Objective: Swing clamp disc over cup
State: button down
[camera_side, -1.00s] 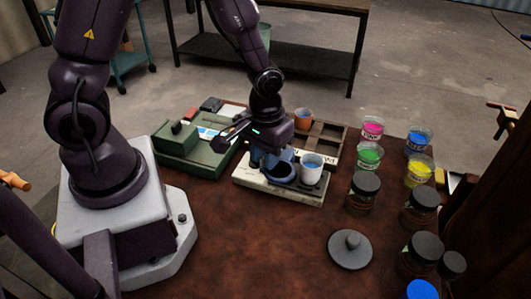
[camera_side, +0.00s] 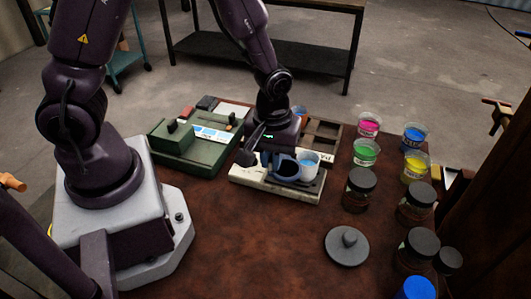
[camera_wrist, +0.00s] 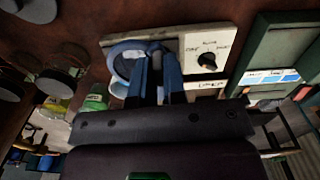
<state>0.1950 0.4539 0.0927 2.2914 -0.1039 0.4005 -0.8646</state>
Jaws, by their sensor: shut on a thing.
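A pale stirrer base (camera_side: 272,186) stands mid-table, with a dark knob (camera_wrist: 207,60) on its panel in the wrist view. A white cup with blue contents (camera_side: 309,168) stands at the base's right end. The blue clamp disc, a ring (camera_side: 286,171), is just left of the cup in the side view, overlapping its near-left edge there. In the wrist view the ring (camera_wrist: 118,58) lies across part of the cup. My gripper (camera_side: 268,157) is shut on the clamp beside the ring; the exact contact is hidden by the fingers.
A green box (camera_side: 195,150) stands left of the base, and a brown divided tray (camera_side: 322,133) behind it. Several colour cups, including a green one (camera_side: 366,152), and dark-lidded jars (camera_side: 361,188) stand right. A dark round lid (camera_side: 347,247) lies in front. The front-middle table is clear.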

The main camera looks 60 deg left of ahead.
aim_at(302, 167)
jog(key=w+n, duration=0.1)
jog(key=d+n, duration=0.1)
jog(key=n, duration=0.1)
jog(key=shift+w+d+n, duration=0.3)
jog(key=shift+w, duration=0.1)
jog(key=w+n, duration=0.2)
jog(key=n, duration=0.1)
jog(key=shift+d+n, duration=0.3)
jog(key=shift+d, duration=0.05)
jog(key=w+n, duration=0.2)
jog(key=n, duration=0.1)
jog(key=shift+d+n, duration=0.1)
jog(key=shift+n, duration=0.2)
jog(key=shift+w+a+n, duration=0.2)
jog(key=shift+w+n, duration=0.55)
jog(key=shift+n, duration=0.65)
jog(key=c, duration=1.2)
grip_release()
notch_tip(302, 167, up, 13)
jog(key=shift+r, duration=0.1)
